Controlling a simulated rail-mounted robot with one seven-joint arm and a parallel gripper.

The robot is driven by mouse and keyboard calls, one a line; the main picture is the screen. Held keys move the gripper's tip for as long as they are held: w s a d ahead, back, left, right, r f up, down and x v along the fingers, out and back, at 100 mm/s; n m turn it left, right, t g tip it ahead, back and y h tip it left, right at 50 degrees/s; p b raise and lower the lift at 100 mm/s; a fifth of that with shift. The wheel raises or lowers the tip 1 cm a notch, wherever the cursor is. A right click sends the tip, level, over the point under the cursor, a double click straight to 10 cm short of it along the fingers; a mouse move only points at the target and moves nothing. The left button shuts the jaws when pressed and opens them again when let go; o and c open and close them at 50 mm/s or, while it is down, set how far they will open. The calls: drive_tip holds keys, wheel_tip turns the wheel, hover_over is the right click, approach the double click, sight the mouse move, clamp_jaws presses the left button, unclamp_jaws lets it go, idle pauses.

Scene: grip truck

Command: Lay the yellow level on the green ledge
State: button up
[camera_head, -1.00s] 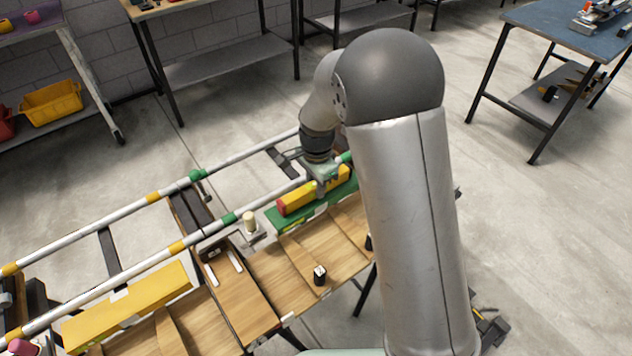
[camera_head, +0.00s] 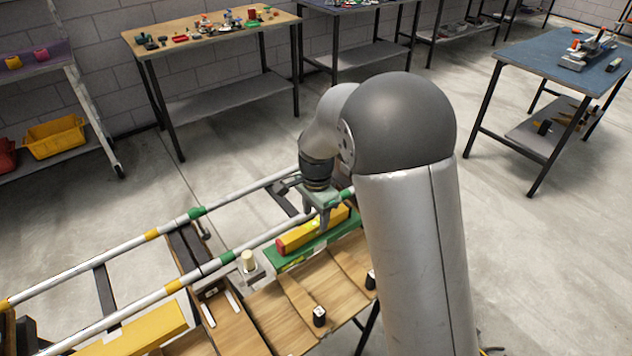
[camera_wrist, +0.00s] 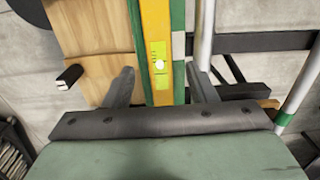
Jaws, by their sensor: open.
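The yellow level (camera_head: 297,238), with a red end cap, lies along the green ledge (camera_head: 290,259) in the head view. In the wrist view the level (camera_wrist: 155,25) shows its bubble vial, with the green ledge (camera_wrist: 178,40) along its right side. My gripper (camera_head: 322,218) is above the level's far half. In the wrist view my gripper (camera_wrist: 160,84) is open, one finger on each side of the level with gaps between. The level's far end is partly hidden by my gripper and arm.
White rails (camera_head: 230,257) with green and yellow bands run beside the ledge. A larger yellow block (camera_head: 145,333) lies at lower left.

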sight(316, 222)
wheel_tip(316, 222, up, 14)
idle(0.3)
drive_tip(key=shift+d, duration=0.1)
idle(0.3)
